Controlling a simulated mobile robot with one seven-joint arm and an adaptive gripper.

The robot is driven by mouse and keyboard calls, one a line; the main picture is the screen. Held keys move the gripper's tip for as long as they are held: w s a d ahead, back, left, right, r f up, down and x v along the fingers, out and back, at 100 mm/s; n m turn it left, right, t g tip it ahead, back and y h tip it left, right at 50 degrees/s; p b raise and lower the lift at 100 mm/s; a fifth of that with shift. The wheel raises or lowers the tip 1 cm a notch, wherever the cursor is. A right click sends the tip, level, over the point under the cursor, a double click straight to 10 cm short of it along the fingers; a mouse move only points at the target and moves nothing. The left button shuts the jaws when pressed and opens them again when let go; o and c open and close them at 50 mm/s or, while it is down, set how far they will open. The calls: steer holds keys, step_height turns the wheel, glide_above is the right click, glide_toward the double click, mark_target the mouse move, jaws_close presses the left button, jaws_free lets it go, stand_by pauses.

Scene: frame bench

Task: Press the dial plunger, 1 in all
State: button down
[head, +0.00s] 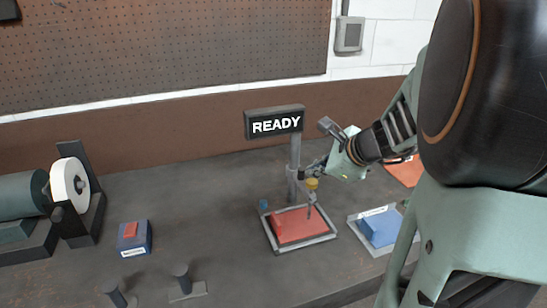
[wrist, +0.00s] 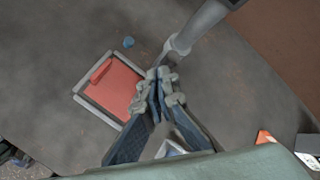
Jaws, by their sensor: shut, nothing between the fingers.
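The dial plunger (head: 312,184) has a yellow cap on a thin grey stem and stands upright over the red plate (head: 298,227) in a grey-framed fixture. A grey post (head: 295,160) behind it carries a sign (head: 274,123) reading READY. My gripper (head: 318,170) is just above and behind the yellow cap; I cannot tell whether they touch. In the wrist view my gripper (wrist: 157,72) is shut and empty, with its tips near the post (wrist: 178,48) and beside the red plate (wrist: 120,88). The yellow cap is hidden there.
A blue block (head: 380,228) in a tray lies to the right, with an orange piece (head: 405,171) behind it. A grinder (head: 70,185), a blue box (head: 134,240) and two short pegs (head: 182,280) stand at the left. A small blue knob (head: 263,204) is beside the fixture.

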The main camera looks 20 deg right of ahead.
mark_target(312, 182)
steer(key=shift+f, duration=0.1)
steer(key=shift+f+b, duration=0.3)
steer(key=shift+b, duration=0.2)
steer(key=shift+f+b, duration=1.2)
steer(key=shift+f, duration=0.1)
stand_by(1.0)
steer(key=shift+r, duration=0.1)
steer(key=shift+r+p, duration=1.45)
steer(key=shift+r, duration=0.15)
step_height(312, 182, up, 5)
steer(key=p, duration=0.4)
steer(key=shift+r, duration=0.1)
